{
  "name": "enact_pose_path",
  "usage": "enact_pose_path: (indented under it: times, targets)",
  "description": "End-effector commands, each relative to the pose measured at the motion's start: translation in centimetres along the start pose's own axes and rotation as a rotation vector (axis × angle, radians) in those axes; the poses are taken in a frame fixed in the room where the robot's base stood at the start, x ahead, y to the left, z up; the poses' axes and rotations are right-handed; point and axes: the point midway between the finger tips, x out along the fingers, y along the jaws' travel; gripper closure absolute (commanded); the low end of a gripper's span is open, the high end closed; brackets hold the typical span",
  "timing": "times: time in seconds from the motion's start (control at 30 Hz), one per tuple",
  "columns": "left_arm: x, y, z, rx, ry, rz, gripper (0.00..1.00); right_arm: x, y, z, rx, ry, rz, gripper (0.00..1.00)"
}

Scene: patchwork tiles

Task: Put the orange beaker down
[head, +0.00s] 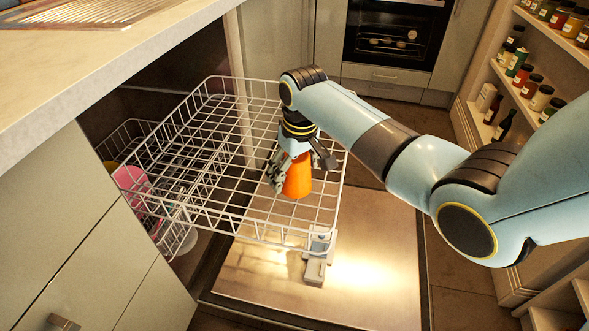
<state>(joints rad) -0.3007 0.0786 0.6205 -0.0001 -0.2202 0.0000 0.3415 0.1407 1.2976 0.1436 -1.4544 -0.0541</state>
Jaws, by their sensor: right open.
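The orange beaker (298,180) is in the head view, in the near right part of the white wire upper rack (225,217). It looks upright on its wide end, with its narrower end up under my gripper. My right gripper (300,165) is above and around the beaker, with its fingers open, one on the left side and one on the right. The beaker's top is hidden by the gripper. I cannot tell whether a finger touches it. My left gripper is not in view.
The rack is pulled out over the open dishwasher door (370,260). A lower rack holds a pink item (130,178). A countertop (90,65) lies at upper left, an oven (395,35) at the back, and shelves of jars (540,98) at right. The rack's left part looks empty.

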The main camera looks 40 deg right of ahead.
Motion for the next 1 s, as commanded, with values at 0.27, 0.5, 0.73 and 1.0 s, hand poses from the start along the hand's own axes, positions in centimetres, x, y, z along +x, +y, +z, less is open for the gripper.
enact_pose_path:
  times: [0.27,0.5,0.73,1.0]
  targets:
    - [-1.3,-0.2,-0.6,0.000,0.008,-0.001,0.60,-3.0,0.0,-0.2,-0.001,0.005,0.001,0.13]
    - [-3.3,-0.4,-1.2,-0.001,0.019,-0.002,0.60,-8.5,0.1,-0.2,0.000,0.005,0.001,0.13]
    - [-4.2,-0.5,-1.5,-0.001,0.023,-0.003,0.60,-11.7,0.0,-0.1,0.000,0.002,0.000,0.13]
    - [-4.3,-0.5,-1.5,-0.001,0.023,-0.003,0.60,-12.2,0.0,0.0,0.000,-0.001,0.000,0.13]
